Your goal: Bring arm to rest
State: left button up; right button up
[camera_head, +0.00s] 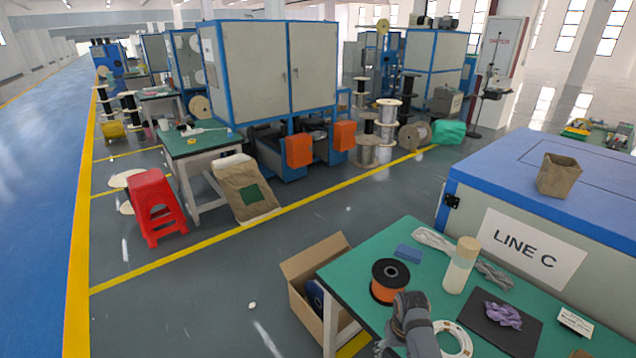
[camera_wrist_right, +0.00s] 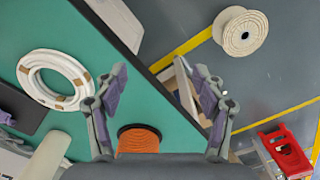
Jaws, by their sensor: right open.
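My right arm (camera_head: 410,318) shows in the head view at the bottom centre, over the front of the green-topped table (camera_head: 345,268). In the right wrist view my right gripper (camera_wrist_right: 155,72) is open, with its two fingers spread and nothing between them. A spool of orange cable (camera_head: 388,284) stands on the table just beyond the arm; its orange winding (camera_wrist_right: 139,141) shows between the finger bases in the wrist view. A white coil (camera_head: 452,340) lies right of the arm, and left of the fingers in the wrist view (camera_wrist_right: 55,80). My left gripper is not in view.
A cream bottle (camera_head: 460,268), a blue block (camera_head: 408,253), a grey cloth bundle (camera_head: 436,240) and a dark mat (camera_head: 490,330) with a purple cloth (camera_head: 503,314) are on the table. An open cardboard box (camera_head: 312,264) stands left of it. The LINE C machine (camera_head: 545,215) stands behind.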

jog(key=s+d+f+b, duration=0.1)
jog(key=s+d+f, duration=0.1)
jog(key=s+f, duration=0.8)
jog(key=s+d+f+b, duration=0.15)
jog(key=s+f, duration=0.45)
jog(key=f, duration=0.9)
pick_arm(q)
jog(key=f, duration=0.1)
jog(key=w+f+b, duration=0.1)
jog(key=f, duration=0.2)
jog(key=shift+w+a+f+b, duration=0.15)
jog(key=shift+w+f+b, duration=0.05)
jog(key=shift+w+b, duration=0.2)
pick_arm(e)
jog(key=s+d+f, duration=0.1)
jog(key=s+f, duration=0.2)
jog(key=s, duration=0.4)
jog(key=s+d+f, duration=0.1)
jog(key=s+f, duration=0.3)
jog(key=s, duration=0.4)
jog(key=s+d+f+t+h, duration=0.1)
jog(key=s+f, duration=0.3)
jog(key=s, duration=0.4)
jog(key=shift+s+d+f, duration=0.15)
jog(key=shift+s+d, duration=0.05)
jog(key=shift+d, duration=0.15)
